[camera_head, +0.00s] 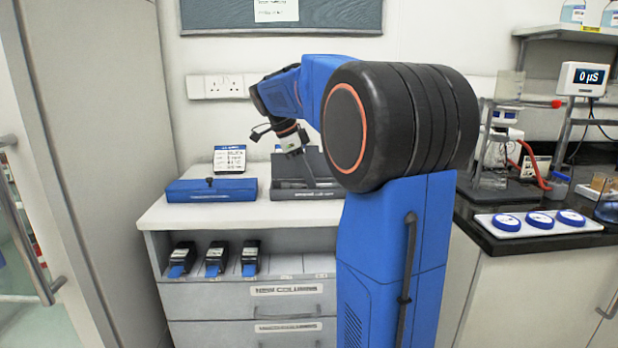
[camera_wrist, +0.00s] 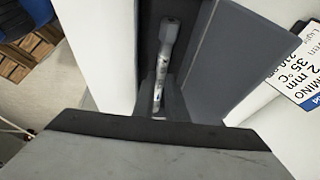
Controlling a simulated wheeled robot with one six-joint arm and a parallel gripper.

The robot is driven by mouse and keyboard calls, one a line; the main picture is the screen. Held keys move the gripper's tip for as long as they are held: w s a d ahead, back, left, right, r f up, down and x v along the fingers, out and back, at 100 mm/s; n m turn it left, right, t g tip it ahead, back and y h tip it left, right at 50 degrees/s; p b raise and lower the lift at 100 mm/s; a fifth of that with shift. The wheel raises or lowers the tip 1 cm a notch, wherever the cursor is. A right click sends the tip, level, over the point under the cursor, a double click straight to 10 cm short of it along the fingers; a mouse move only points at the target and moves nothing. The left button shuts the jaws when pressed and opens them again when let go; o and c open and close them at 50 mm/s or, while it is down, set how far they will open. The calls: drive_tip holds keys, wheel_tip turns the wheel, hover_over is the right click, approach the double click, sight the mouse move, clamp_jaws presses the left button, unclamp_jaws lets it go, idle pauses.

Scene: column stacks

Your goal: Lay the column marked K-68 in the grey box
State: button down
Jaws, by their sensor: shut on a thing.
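The grey box (camera_head: 292,195) stands open on the white counter, its dark lid raised behind it. My gripper (camera_head: 311,178) points down over this box, shut on a slim column that is hard to make out in the head view. A large grey block fills the bottom of that view and hides what is below. I cannot tell whether the column touches the box floor.
A closed blue box (camera_head: 190,190) lies left of the grey box, with a printed card (camera_head: 230,158) standing behind it. My arm covers the counter to the right of the grey box.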

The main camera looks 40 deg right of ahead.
drive_tip(key=shift+f, duration=0.25)
drive_tip(key=c, duration=1.7)
unclamp_jaws()
drive_tip(key=v, duration=1.7)
drive_tip(key=shift+r, duration=0.2)
drive_tip(key=s+a+f+n+t+y, duration=0.1)
drive_tip(key=s+a+f+n+t, duration=0.1)
drive_tip(key=s+a+f+n, duration=0.4)
drive_tip(key=s+a+f+n+t+y, duration=0.2)
drive_tip(key=s+a+f+n, duration=0.5)
drive_tip(key=s+f+n, duration=0.4)
drive_tip(key=s+a+f+n+t+y, duration=0.1)
drive_tip(key=s+a+f+n, duration=0.6)
drive_tip(key=f, duration=0.9)
drive_tip(key=shift+s+a+n+t, duration=0.15)
drive_tip(key=shift+s+n+t, duration=0.7)
drive_tip(key=shift+s, duration=0.4)
